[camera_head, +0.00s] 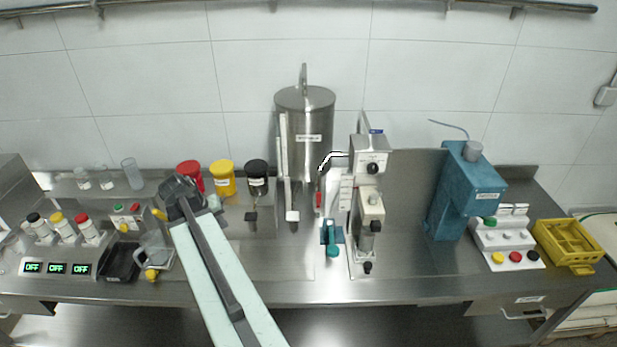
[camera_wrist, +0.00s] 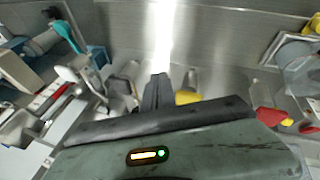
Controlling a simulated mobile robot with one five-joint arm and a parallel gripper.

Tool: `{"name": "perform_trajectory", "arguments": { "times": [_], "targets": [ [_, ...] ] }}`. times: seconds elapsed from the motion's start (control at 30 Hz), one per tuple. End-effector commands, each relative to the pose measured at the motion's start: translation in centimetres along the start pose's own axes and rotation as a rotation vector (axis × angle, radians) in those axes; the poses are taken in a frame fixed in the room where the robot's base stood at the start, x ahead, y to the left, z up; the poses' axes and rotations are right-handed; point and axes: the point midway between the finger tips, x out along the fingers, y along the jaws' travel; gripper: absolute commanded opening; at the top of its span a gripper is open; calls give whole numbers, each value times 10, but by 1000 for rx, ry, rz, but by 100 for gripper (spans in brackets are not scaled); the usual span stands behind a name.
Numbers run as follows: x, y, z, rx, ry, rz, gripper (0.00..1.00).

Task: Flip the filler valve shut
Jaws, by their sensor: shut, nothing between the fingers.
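The filler (camera_head: 369,205) is the upright white and steel machine right of the steel tank (camera_head: 305,125). A red-handled lever (camera_head: 319,200) hangs down at its left side, and a teal handle (camera_head: 332,250) sits low in front. I cannot tell which is the valve's handle. The teal handle also shows at the upper left of the wrist view (camera_wrist: 66,37), with a red part (camera_wrist: 57,101) below it. My gripper (camera_wrist: 159,90) is shut and empty. In the head view it is at the far end of my arm, well left of the filler; its fingertips are unclear there.
A clear pitcher (camera_head: 157,252) is close to my arm. A blue machine (camera_head: 465,190) and yellow crate (camera_head: 568,243) stand right. The steel counter (camera_head: 410,275) has bare room right of the filler.

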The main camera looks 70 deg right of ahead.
Motion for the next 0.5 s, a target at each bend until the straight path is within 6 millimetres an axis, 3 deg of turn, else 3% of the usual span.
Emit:
{"name": "perform_trajectory", "arguments": {
  "times": [0.03,0.1,0.2,0.33,0.5],
  "targets": [
    [-6,57,-21,87,2,53,0],
    [0,117,-35,182,11,120,0],
    [6,181,-43,278,18,191,0],
    [10,219,-44,336,24,236,0],
    [13,224,-43,344,26,244,0]
  ]
}}
